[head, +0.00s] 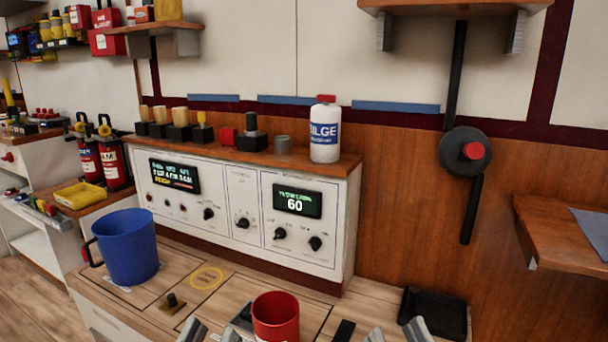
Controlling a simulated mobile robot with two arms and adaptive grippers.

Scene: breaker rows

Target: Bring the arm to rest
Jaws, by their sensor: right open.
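The tips of my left gripper (212,332) show at the bottom edge, left of a red cup. They stand apart with nothing visible between them. The tips of my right gripper (396,332) show at the bottom edge, right of the cup, apart and empty. The rest of both grippers and both arms is out of the frame. The breaker panel (242,218), white with two displays and several black knobs, stands behind the counter, beyond both grippers.
The red cup (276,318) stands between my grippers. A blue mug (127,248) is on the counter at left. A black tray (432,311) lies behind my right gripper. A white bottle (324,132) stands on the panel top. A wooden shelf (560,232) juts out at right.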

